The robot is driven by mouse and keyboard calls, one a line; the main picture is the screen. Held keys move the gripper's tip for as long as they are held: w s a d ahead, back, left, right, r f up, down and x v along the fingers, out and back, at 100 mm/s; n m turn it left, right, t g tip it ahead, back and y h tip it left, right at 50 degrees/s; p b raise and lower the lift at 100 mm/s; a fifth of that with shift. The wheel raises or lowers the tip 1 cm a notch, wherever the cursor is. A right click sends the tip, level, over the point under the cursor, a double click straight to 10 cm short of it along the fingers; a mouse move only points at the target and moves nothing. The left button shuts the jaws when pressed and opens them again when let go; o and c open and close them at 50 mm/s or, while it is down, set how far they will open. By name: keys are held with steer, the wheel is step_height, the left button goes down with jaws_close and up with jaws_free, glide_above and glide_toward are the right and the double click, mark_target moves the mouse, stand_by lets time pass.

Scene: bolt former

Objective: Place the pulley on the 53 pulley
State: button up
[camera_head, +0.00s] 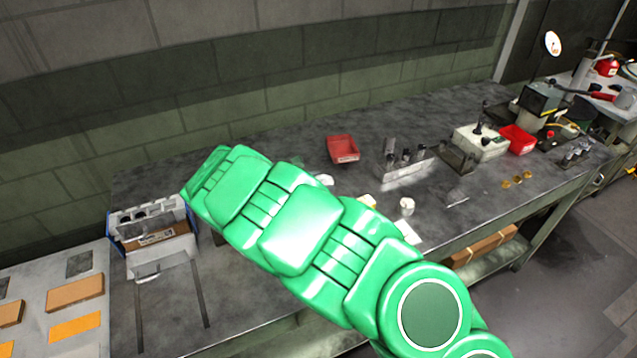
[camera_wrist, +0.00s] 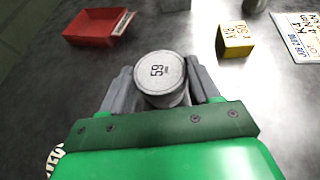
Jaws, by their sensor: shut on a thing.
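In the wrist view, my gripper (camera_wrist: 158,84) has its two grey fingers on either side of a grey round pulley (camera_wrist: 160,73). The pulley's flat top faces the camera and bears a dark number that looks like 59, too small to be sure of. The underside of the pulley is hidden, so I cannot tell whether it touches anything below. In the head view, my green arm hides the gripper and the held pulley. A small white round piece (camera_head: 407,206) stands on the bench right of my arm. I cannot make out a pulley marked 53.
A red bin (camera_head: 342,149) lies behind my arm and shows in the wrist view (camera_wrist: 97,27). A yellow marked block (camera_wrist: 235,39) and a printed white sheet (camera_wrist: 302,38) are to the right. A metal rack (camera_head: 405,160) stands farther right. A blue-sided box (camera_head: 192,218) is at left.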

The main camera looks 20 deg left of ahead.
steer(key=o, duration=1.2)
steer(key=shift+c, duration=0.2)
steer(key=shift+r, duration=0.1)
steer(key=v, duration=1.2)
steer(key=shift+a, duration=0.1)
